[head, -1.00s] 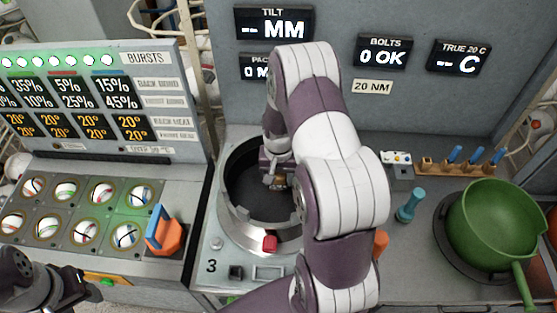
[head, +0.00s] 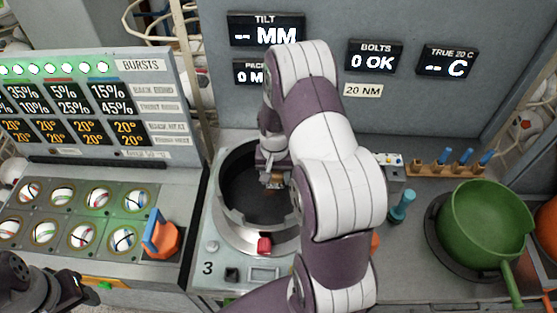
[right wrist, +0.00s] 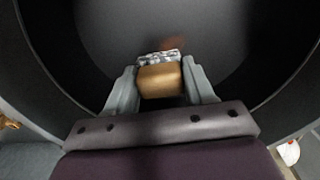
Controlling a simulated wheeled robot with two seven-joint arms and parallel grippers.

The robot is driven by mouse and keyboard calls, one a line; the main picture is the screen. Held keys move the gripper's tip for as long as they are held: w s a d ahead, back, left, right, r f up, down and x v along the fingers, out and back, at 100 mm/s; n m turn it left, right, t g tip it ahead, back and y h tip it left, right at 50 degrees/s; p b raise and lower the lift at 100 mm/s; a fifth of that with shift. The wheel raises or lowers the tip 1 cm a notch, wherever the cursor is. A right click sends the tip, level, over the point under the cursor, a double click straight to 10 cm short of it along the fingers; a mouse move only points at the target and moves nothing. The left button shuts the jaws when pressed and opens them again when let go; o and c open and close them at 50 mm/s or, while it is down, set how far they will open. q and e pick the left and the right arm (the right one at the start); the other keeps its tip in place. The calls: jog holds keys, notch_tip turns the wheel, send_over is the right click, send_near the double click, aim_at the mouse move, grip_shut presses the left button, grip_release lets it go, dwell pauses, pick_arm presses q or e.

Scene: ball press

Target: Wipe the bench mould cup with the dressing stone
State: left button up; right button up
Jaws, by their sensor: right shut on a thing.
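The bench mould cup (head: 236,195) is a round dark bowl with a metal rim in the bench, left of the picture's middle. Its dark inside also fills most of the right wrist view (right wrist: 220,35). My right gripper (head: 272,182) reaches down into the cup. In the right wrist view its two grey fingers are shut on the dressing stone (right wrist: 160,80), a tan block with a speckled grey end. A faint brownish mark (right wrist: 174,43) shows on the cup floor just beyond the stone. I cannot tell whether the stone touches the floor. My left gripper (head: 80,290) is at the lower left, partly cut off.
A green pot (head: 485,225) stands at the right, with a teal peg-like tool (head: 402,205) beside it. A wooden rack (head: 440,171) holds blue-handled tools. A tray of balls (head: 75,215) and an orange-and-blue tool (head: 160,238) lie left.

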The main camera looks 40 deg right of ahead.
jog(key=shift+w+r, duration=0.15)
jog(key=shift+r, duration=0.55)
jog(key=r+p, duration=0.3)
jog(key=shift+s+d, duration=0.15)
jog(key=shift+s, duration=0.1)
jog(key=shift+w+r+p, duration=0.1)
jog(key=shift+r+p, duration=0.2)
jog(key=shift+r, duration=0.15)
pick_arm(q)
jog(key=r, duration=0.4)
jog(key=shift+s+r, duration=0.15)
jog(key=shift+s, duration=0.2)
